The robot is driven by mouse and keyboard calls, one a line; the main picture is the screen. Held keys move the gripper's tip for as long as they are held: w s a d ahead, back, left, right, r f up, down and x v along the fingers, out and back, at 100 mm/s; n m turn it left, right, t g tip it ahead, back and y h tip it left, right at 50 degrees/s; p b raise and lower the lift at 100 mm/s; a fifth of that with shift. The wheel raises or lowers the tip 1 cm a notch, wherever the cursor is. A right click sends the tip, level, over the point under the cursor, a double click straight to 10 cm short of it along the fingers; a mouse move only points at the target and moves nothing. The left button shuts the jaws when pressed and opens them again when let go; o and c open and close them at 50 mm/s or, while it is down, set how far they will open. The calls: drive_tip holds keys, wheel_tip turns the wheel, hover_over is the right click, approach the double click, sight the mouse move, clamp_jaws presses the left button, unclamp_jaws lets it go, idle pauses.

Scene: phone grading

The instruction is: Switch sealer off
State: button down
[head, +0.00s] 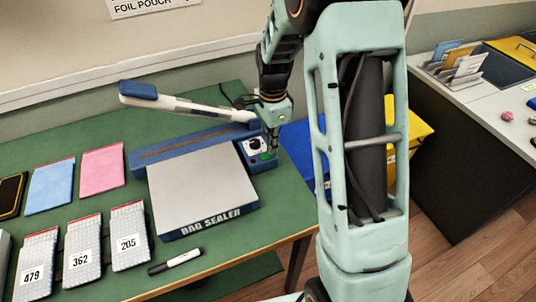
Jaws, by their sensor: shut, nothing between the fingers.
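The bag sealer (203,190) stands on the green table, with a pale flat platform and a blue body. Its long lever (180,104) with a blue handle is raised at the back left. A control panel with a dark round knob (254,145) and a small green patch (266,156) sits at the sealer's right end. My gripper (272,148) is shut and empty, pointing down at this panel beside the knob. I cannot tell whether its tips touch the panel.
Numbered grey pouches (80,250), a blue pouch (52,186), a pink pouch (102,171) and a dark phone (11,194) lie left of the sealer. A black and white marker (174,261) lies in front. Blue and yellow bins (393,146) stand right of the table.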

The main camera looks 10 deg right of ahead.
drive_tip(key=shift+f+b, duration=0.3)
drive_tip(key=shift+f, duration=0.2)
drive_tip(key=shift+r, duration=0.1)
drive_tip(key=shift+r+p, duration=2.55)
drive_tip(key=shift+r, duration=0.95)
drive_tip(key=shift+f, duration=0.15)
